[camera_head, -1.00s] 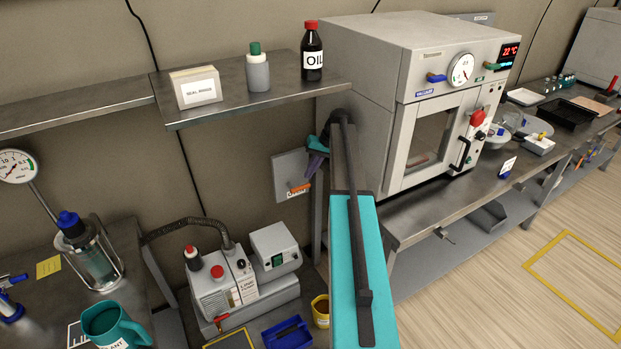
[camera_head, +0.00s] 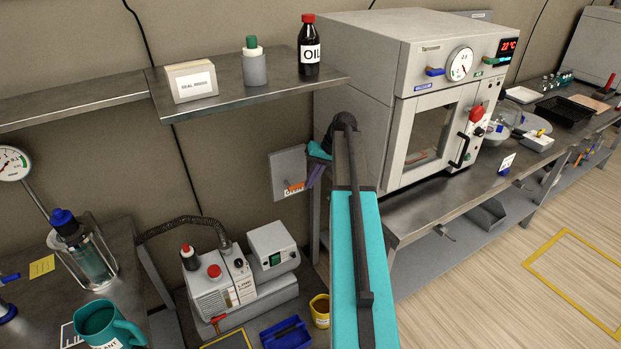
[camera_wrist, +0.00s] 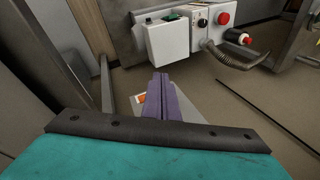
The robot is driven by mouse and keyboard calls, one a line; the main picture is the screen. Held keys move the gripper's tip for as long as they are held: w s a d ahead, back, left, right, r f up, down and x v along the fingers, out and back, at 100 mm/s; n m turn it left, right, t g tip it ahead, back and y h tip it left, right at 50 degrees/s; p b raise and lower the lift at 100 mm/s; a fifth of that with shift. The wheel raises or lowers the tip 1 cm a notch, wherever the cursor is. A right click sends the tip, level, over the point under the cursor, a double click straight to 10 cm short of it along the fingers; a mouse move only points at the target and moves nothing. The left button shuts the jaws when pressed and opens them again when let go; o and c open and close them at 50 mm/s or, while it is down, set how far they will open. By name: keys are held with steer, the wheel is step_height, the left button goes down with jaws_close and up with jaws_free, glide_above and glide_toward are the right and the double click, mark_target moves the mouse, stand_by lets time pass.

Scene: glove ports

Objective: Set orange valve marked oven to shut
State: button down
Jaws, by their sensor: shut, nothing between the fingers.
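The orange valve handle (camera_head: 294,187) sits low on a grey wall plate (camera_head: 287,163) under the shelf. A small white label with dark lettering shows just below the handle; I cannot read it for sure. My gripper (camera_head: 313,178) is shut and empty, its purple fingers just right of the handle. I cannot tell whether they touch it. In the wrist view my gripper (camera_wrist: 160,82) reaches over the plate (camera_wrist: 190,108). Only a small part of the orange handle (camera_wrist: 141,98) shows there, left of the fingers, which hide the rest.
A shelf (camera_head: 245,97) above holds a box, a small bottle and an oil bottle (camera_head: 310,48). The vacuum oven (camera_head: 430,120) stands to the right on a bench. A pump (camera_head: 215,290) with a hose is below left. A bench leg stands close right of the plate.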

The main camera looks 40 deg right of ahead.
steer(key=s+a+b, duration=0.1)
steer(key=s+a, duration=0.2)
steer(key=s, duration=0.3)
steer(key=shift+a+r, duration=0.35)
stand_by(0.5)
steer(key=w+a+f+n+g+y, duration=0.1)
steer(key=w+a+f+n+g, duration=0.15)
steer(key=a+f, duration=0.75)
steer(key=s+a+f+n+g, duration=0.1)
steer(key=s+a+f, duration=0.2)
steer(key=a+f, duration=0.5)
steer(key=s+a+f+g, duration=0.25)
steer(key=a+f, duration=0.25)
steer(key=a, duration=0.5)
steer(key=s+a+f+n+g, duration=0.2)
steer(key=s+a+f, duration=0.8)
steer(key=s+f, duration=0.3)
steer(key=s+f+g+h, duration=0.1)
steer(key=s+f+h, duration=0.3)
steer(key=s, duration=1)
steer(key=shift+s+d+f, duration=0.3)
steer(key=shift+s+f, duration=0.05)
steer(key=shift+f, duration=0.8)
